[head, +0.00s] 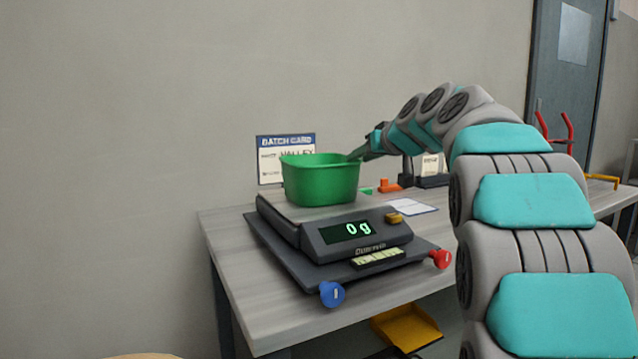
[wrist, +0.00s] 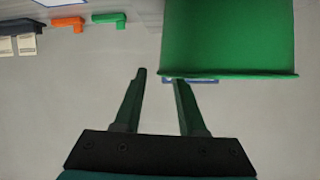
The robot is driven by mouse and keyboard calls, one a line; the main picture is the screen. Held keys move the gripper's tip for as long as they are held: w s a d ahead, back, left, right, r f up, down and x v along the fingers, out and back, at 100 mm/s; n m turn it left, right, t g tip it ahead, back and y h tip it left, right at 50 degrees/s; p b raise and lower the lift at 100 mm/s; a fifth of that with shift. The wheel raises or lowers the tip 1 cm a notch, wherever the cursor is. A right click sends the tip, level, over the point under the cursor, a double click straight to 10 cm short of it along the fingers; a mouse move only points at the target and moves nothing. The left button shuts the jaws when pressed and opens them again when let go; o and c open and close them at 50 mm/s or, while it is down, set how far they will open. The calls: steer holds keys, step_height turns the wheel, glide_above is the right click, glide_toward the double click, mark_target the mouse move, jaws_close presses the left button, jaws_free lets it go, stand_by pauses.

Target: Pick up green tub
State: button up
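My gripper (head: 356,155) is at the tub's upper right rim in the head view, partly hidden by the tub and my arm. In the wrist view the tub (wrist: 228,38) fills the upper right. My gripper (wrist: 160,76) has its two fingers apart with nothing between them. The right fingertip is close to the tub's rim edge, and the left finger is clear to the left. I cannot tell whether a finger touches the tub.
A batch card (head: 270,150) stands behind the tub by the wall. A blue knob (head: 332,294) and a red knob (head: 441,259) sit at the scale's front corners. Orange (wrist: 68,23) and green (wrist: 108,19) small pieces lie on the bench. A yellow bin (head: 408,328) is below the bench.

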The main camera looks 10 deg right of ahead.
steer(key=x, duration=0.4)
steer(key=shift+w+a+p, duration=0.1)
steer(key=shift+w+p, duration=0.05)
steer(key=shift+p, duration=0.25)
jaws_close()
steer(key=shift+f, duration=0.15)
stand_by(0.9)
